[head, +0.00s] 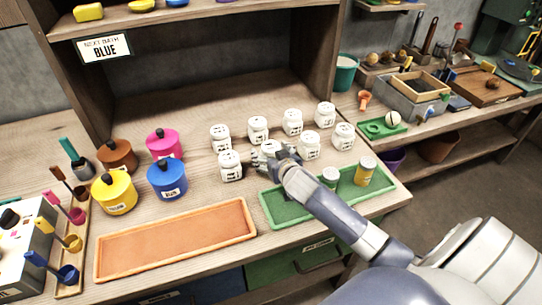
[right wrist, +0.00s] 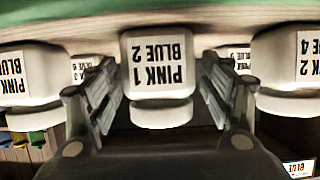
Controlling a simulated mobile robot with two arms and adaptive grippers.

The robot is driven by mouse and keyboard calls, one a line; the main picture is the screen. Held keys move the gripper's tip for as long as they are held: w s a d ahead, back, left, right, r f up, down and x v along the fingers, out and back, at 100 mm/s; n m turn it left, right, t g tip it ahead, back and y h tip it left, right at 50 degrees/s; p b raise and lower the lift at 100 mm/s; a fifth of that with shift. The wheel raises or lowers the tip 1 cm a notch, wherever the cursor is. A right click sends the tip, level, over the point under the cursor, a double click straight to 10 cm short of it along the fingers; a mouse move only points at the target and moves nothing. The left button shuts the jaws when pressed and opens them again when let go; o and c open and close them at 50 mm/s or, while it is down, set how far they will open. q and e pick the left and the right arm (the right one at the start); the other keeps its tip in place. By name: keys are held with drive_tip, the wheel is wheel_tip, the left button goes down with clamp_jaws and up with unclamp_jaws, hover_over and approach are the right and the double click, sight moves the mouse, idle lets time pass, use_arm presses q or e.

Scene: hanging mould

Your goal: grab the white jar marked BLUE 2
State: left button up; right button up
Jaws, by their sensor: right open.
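Several white jars with black-printed labels stand in two rows on the wooden bench in the head view. My right gripper (head: 270,159) is at the front row, at a white jar (head: 268,146) that it partly hides. In the right wrist view, which is upside down, this jar (right wrist: 158,62) reads PINK 1, BLUE 2. It stands between the two open fingers, with a gap on each side. A neighbouring jar (right wrist: 27,75) reads PINK and BLUE with its numbers cut off; another (right wrist: 290,65) is partly out of frame. My left gripper is not in view.
An orange tray (head: 175,240) is empty at the front. Blue (head: 167,180), yellow, pink and brown pots stand left of the jars. A sign (head: 104,46) reads NEXT BATH BLUE.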

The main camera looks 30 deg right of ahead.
drive_tip(key=shift+c, duration=0.5)
drive_tip(key=c, duration=1.2)
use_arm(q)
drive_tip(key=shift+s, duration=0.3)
use_arm(e)
drive_tip(key=shift+o, duration=0.2)
drive_tip(key=shift+r, duration=0.1)
